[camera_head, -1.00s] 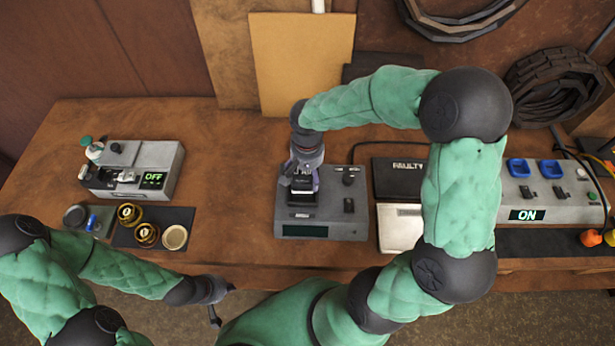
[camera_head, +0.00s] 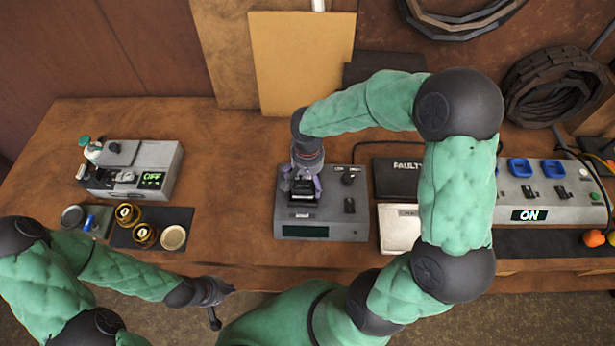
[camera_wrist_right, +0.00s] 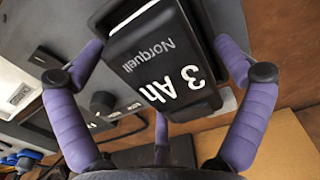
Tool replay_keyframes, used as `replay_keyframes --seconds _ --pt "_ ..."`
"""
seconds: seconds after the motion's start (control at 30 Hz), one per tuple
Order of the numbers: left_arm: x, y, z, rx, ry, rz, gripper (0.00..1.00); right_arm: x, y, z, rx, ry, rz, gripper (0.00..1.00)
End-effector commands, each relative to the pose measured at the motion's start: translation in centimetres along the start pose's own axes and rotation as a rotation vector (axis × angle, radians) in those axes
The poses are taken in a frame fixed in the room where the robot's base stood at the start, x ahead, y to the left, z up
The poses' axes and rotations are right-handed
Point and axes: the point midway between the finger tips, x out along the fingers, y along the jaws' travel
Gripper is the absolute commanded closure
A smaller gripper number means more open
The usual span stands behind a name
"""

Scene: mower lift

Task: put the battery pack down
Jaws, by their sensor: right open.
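The black battery pack (camera_wrist_right: 160,62), marked "3 Ah Norquell", is at the grey tester (camera_head: 338,221) in the middle of the bench. In the head view the pack (camera_head: 303,189) is partly covered by my right gripper (camera_head: 302,184). In the right wrist view the purple fingers of that gripper (camera_wrist_right: 160,50) are spread on both sides of the pack, with visible gaps. How deeply the pack is seated is hidden. My left gripper (camera_head: 213,292) hangs at the bench's front edge, far from the pack; its jaws are unclear.
Right of the tester are a black "FAULTY" tray (camera_head: 396,178) and a light box (camera_head: 398,228). A grey unit reading "ON" (camera_head: 543,195) stands further right. A unit reading "OFF" (camera_head: 133,170) and several small round parts are at left. Bench between is clear.

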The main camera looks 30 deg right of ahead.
Motion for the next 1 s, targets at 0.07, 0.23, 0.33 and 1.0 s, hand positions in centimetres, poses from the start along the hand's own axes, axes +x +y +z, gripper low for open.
replay_keyframes --seconds 0.07,0.23,0.33,1.0 --pt "0.0 0.0 0.0 0.000 0.000 0.000 1.00 0.0 0.0 0.0 0.000 0.000 0.000 0.00" --pt "-0.3 0.1 0.0 0.000 0.000 0.000 1.00 -0.3 0.0 0.0 0.000 0.000 0.000 0.00" --pt "-0.9 0.3 0.0 0.000 0.000 0.000 1.00 -1.0 0.0 0.0 0.000 0.000 0.000 0.00" --pt "-2.9 1.0 0.1 0.000 0.000 0.000 1.00 -12.2 0.0 0.0 0.000 0.001 0.000 0.00"
